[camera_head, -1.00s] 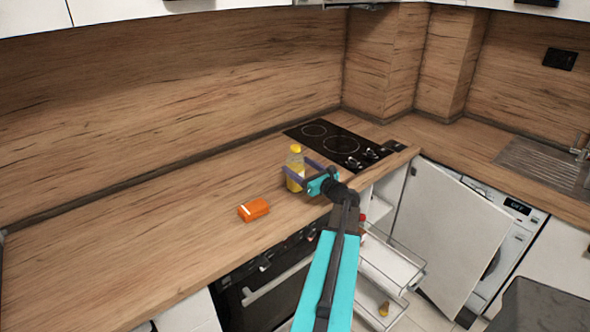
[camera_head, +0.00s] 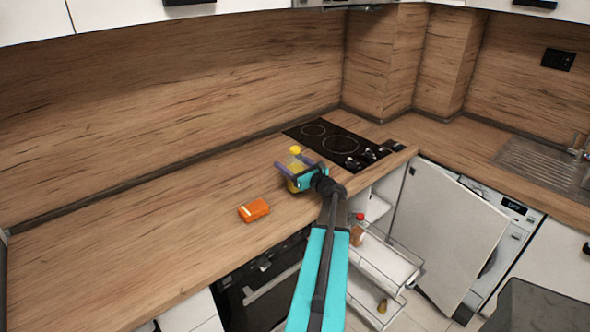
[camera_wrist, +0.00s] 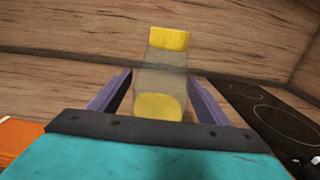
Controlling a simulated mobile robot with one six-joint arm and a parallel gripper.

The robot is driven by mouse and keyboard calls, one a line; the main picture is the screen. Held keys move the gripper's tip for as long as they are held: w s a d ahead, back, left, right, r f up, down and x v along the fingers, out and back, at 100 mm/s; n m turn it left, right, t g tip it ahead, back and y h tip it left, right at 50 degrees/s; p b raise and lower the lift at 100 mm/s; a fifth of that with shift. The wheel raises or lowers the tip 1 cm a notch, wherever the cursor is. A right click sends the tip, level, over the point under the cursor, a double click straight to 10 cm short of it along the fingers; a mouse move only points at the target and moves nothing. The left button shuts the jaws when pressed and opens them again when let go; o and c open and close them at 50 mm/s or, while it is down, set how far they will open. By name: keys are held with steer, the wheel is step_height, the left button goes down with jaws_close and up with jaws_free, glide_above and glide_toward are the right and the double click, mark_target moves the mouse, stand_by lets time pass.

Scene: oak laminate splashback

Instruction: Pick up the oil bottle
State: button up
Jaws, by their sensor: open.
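The oil bottle (camera_head: 295,164) is clear with a yellow cap and yellow oil, and stands upright on the wooden counter left of the hob. My gripper (camera_head: 292,171) is open, with its purple fingers on either side of the bottle; its teal body hides part of the bottle. In the wrist view the bottle (camera_wrist: 166,65) is between the two finger tips of my gripper (camera_wrist: 160,85), with a gap visible on each side.
An orange box (camera_head: 254,210) lies on the counter to the left, near the front edge. A black hob (camera_head: 335,142) is behind and right. Below, a wire pull-out drawer (camera_head: 385,262) is open and holds a red-capped bottle (camera_head: 357,229). A cabinet door (camera_head: 450,235) stands open. The left counter is clear.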

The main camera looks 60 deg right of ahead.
mark_target(289, 155)
steer(key=shift+w+d, duration=0.2)
steer(key=shift+w, duration=0.35)
steer(key=shift+c, duration=0.2)
steer(key=c, duration=1.6)
steer(key=shift+o, duration=0.2)
steer(key=shift+r, duration=0.25)
steer(key=shift+r+b, duration=0.7)
steer(key=shift+r, duration=0.45)
steer(key=a+r+b+v, duration=0.1)
steer(key=b+v, duration=0.3)
steer(key=v, duration=1.2)
steer(key=shift+w+a+r+b, duration=0.15)
steer(key=shift+w+r+b, duration=0.2)
steer(key=shift+r, duration=0.35)
